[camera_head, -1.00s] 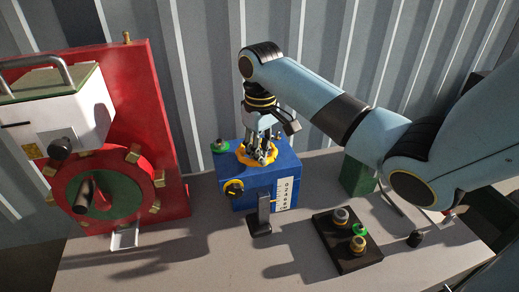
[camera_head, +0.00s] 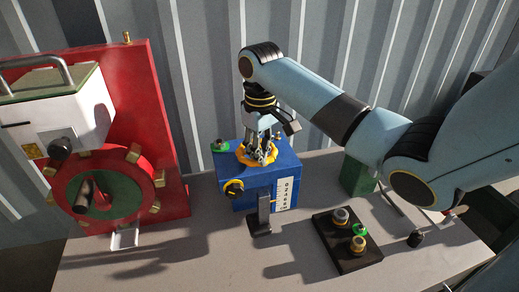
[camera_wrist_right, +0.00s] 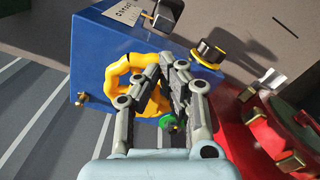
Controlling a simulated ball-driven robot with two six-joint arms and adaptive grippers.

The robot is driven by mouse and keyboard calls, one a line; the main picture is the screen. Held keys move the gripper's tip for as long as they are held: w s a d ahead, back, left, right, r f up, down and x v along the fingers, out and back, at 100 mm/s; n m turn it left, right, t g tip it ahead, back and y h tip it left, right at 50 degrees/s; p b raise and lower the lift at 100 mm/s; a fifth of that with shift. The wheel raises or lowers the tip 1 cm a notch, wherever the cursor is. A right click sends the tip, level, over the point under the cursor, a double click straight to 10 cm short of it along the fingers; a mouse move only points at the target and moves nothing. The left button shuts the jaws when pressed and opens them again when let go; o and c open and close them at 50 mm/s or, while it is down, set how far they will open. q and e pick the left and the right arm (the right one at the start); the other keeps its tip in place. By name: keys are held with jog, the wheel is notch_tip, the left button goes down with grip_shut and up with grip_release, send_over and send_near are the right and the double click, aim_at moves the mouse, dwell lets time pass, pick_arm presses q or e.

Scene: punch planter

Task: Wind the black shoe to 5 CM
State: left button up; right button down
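The blue box (camera_head: 283,171) stands mid-table in the head view, with a yellow handwheel (camera_head: 243,158) on top. The black shoe (camera_head: 264,217) is on its front, beside a white scale (camera_head: 284,194) numbered downward from 0. A small yellow pointer seems to meet the lower half of the scale; its exact reading is too small to tell. My right gripper (camera_head: 258,156) reaches down onto the handwheel. In the right wrist view, its fingertips (camera_wrist_right: 166,72) are close in on the yellow handwheel (camera_wrist_right: 118,80) and look shut on it. My left gripper is out of view.
A red machine (camera_head: 165,140) with a cranked wheel stands at left. A black-and-yellow knob (camera_head: 233,188) projects from the box's front. A black tray (camera_head: 345,262) with several small knobs lies at front right, and a green block (camera_head: 357,178) stands behind it. The front-left tabletop is bare.

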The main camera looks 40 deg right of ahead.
aim_at(240, 152)
jog(key=shift+s+f, duration=0.15)
jog(key=shift+f, duration=0.1)
dwell(0.3)
jog(key=shift+w+a+r+p, duration=0.1)
jog(key=shift+w+a+p, duration=0.1)
jog(key=shift+a+p, duration=0.25)
jog(key=shift+w+a, duration=0.3)
jog(key=shift+w, duration=0.15)
jog(key=shift+w+a, duration=0.35)
jog(key=shift+w, duration=1.6)
jog(key=shift+w+d, duration=0.3)
jog(key=shift+w, duration=0.15)
jog(key=shift+d+f, duration=0.1)
jog(key=shift+f, duration=0.1)
